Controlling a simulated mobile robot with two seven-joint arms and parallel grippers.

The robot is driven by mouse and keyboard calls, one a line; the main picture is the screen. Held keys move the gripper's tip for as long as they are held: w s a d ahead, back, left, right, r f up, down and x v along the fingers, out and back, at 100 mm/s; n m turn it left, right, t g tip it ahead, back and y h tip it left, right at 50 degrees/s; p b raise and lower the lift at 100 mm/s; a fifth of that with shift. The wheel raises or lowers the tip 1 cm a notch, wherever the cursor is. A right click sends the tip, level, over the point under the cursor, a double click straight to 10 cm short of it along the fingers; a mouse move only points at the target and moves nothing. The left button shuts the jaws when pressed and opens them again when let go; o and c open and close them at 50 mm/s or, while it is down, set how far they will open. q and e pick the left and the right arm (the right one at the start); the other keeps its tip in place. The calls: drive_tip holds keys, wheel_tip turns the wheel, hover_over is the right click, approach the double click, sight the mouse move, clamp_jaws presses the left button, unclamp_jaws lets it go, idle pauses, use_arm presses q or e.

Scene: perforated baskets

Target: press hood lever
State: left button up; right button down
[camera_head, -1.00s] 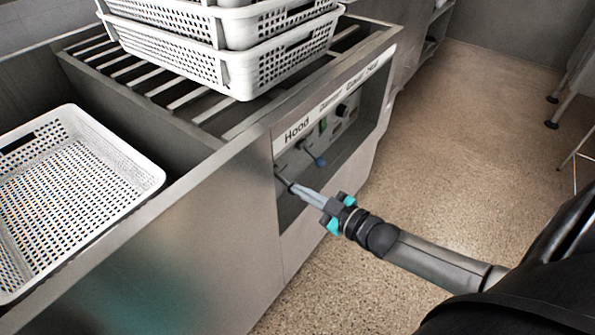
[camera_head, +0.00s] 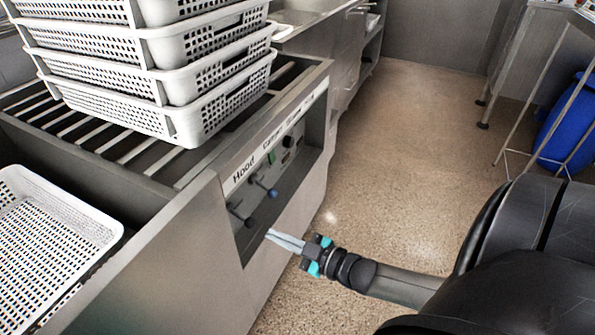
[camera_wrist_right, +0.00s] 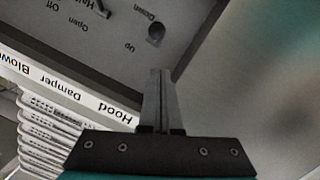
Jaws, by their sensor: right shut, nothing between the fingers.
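The hood lever (camera_head: 250,222) is a dark rod with a round knob, sticking out of the recessed panel below the "Hood" label (camera_head: 243,173). It slants down toward the right in the head view. In the right wrist view its round knob (camera_wrist_right: 156,33) shows end-on beside the words "Up" and "Down". My right gripper (camera_head: 269,236) is shut and empty. Its tips are just right of and slightly below the knob in the head view, seemingly apart from it. The gripper also shows in the right wrist view (camera_wrist_right: 161,72). My left gripper is not in view.
A second lever with a blue knob (camera_head: 273,193) sits right of the hood lever, near more switches. Stacked white baskets (camera_head: 215,105) stand on the slatted top; another basket (camera_head: 100,262) is at left. Open floor (camera_head: 400,160) lies to the right.

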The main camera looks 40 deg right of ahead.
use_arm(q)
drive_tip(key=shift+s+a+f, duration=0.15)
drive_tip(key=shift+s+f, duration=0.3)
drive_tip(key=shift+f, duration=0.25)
use_arm(e)
drive_tip(key=s, duration=0.1)
drive_tip(key=s+d+f, duration=0.1)
drive_tip(key=s, duration=0.2)
drive_tip(key=shift+s+d+f, duration=0.15)
drive_tip(key=shift+s+f, duration=0.15)
drive_tip(key=shift+f, duration=0.05)
